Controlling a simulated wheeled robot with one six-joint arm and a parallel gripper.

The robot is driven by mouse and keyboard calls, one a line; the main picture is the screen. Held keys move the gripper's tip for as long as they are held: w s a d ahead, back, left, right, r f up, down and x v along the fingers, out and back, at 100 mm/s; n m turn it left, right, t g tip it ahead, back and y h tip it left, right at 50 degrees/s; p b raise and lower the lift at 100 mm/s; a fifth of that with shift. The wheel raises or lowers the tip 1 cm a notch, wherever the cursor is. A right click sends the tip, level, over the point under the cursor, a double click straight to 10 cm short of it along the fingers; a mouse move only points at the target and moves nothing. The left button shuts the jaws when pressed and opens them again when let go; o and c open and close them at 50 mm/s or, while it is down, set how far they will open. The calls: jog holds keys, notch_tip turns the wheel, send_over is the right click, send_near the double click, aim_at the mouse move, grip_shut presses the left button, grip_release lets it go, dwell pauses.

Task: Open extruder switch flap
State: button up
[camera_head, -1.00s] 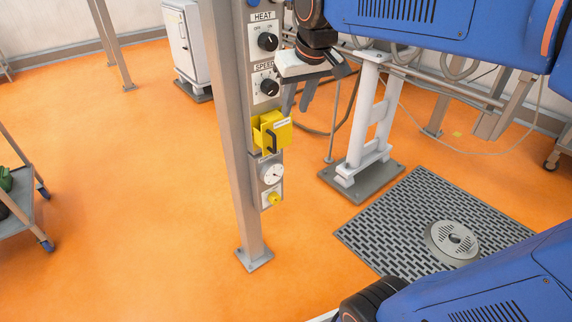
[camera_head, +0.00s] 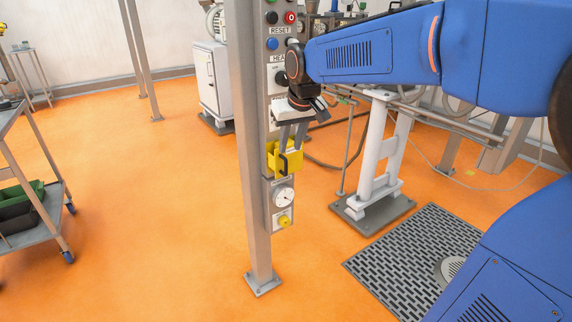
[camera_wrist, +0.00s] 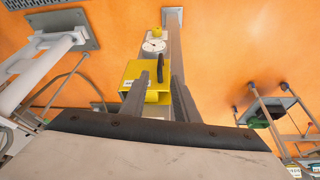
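The yellow switch flap (camera_head: 291,158) sits on the control panel of the grey post, with a black handle (camera_head: 283,166) on its front. In the wrist view the yellow flap (camera_wrist: 133,72) lies ahead of the fingers, and its black handle (camera_wrist: 162,63) shows beyond them. My gripper (camera_head: 289,148) points down at the flap from above. Its two fingers are apart with nothing held between them. In the wrist view one finger overlaps the yellow housing and the other is at its right side. I cannot tell whether the fingers touch it.
The grey post (camera_head: 253,200) carries a gauge (camera_head: 283,197) and a yellow knob (camera_head: 284,220) below the flap, and buttons and dials above. A white stand (camera_head: 370,150) and a floor grate (camera_head: 415,255) are to the right. A cart (camera_head: 35,200) stands left. The orange floor between is open.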

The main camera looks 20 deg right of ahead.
aim_at(286, 161)
jog(key=x, duration=1)
jog(key=shift+r, duration=0.1)
grip_shut()
